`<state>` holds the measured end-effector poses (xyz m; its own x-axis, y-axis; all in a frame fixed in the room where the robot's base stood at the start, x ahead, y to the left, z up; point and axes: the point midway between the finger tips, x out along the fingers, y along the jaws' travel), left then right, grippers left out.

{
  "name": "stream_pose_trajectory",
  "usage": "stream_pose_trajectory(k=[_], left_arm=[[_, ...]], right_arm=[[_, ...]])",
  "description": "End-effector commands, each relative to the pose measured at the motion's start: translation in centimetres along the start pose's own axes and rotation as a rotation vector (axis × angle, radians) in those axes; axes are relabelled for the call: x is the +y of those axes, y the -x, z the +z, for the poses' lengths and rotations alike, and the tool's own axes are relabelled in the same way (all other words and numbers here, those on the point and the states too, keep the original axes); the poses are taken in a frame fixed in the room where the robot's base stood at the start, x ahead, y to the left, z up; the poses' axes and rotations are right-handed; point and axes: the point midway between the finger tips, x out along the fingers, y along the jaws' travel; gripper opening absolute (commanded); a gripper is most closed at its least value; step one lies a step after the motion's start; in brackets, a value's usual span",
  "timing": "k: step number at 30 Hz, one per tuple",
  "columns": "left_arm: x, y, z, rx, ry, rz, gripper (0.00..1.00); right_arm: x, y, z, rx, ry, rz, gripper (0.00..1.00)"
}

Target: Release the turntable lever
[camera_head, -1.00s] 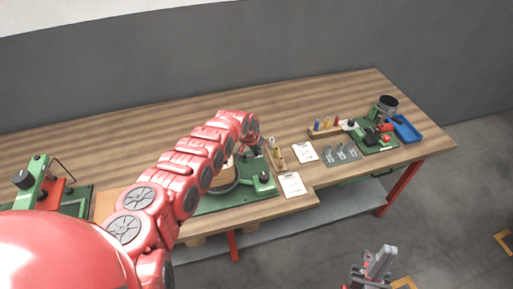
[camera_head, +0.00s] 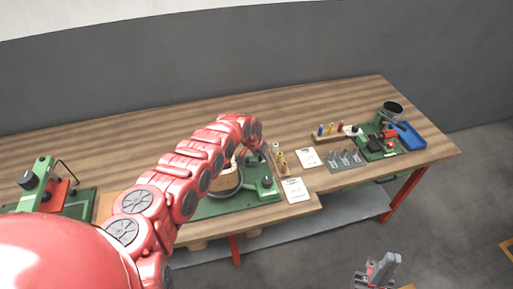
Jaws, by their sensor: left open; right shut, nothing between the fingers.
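The turntable (camera_head: 226,189) is a round dark-rimmed piece with a brown inside, on a green base plate (camera_head: 225,207) at the middle of the bench. A green upright part with a dark knob (camera_head: 267,182) stands at the plate's right side; I cannot tell whether it is the lever. My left arm reaches over the turntable from the left. My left gripper (camera_head: 257,148) is open above the plate's back right, its fingers mostly hidden by the arm. My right gripper (camera_head: 378,270) is shut and empty, low in front of the bench.
Further right are another rack (camera_head: 333,134), grey metal pieces (camera_head: 345,158), a second green fixture (camera_head: 383,148) and a blue tray (camera_head: 408,136). Another green device (camera_head: 37,180) stands far left.

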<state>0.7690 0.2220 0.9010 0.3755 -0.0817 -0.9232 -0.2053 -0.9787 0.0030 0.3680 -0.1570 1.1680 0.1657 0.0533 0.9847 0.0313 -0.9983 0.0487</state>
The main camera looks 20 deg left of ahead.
Motion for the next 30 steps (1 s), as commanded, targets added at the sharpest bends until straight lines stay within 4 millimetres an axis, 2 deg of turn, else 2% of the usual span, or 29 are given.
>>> stream_pose_trajectory(k=[7, 10, 17, 22, 24, 30], left_arm=[[-0.6, 2.7, 0.3, -0.004, -0.002, -0.01, 0.49], [-0.4, 4.6, -0.2, 0.005, -0.002, -0.008, 0.49], [-0.4, 8.2, 0.2, -0.001, -0.002, -0.009, 0.49], [-0.3, 12.5, 0.0, -0.007, -0.003, -0.009, 0.49], [0.1, 13.5, -0.2, -0.009, -0.006, -0.001, 0.49], [-0.1, 15.7, -0.1, -0.007, 0.001, -0.004, 0.49]], right_arm=[[0.0, 0.0, 0.0, 0.0, 0.0, 0.0, 0.0], [0.0, 0.1, 0.0, 0.0, 0.0, 0.0, 0.0], [0.0, 0.3, 0.0, 0.0, 0.0, 0.0, 0.0], [0.1, -2.1, -0.4, 0.0, 0.0, 0.0, 0.0], [0.2, -4.1, -0.7, 0.0, 0.0, 0.0, 0.0], [0.4, -7.8, -1.3, 0.0, 0.0, 0.0, 0.0]])
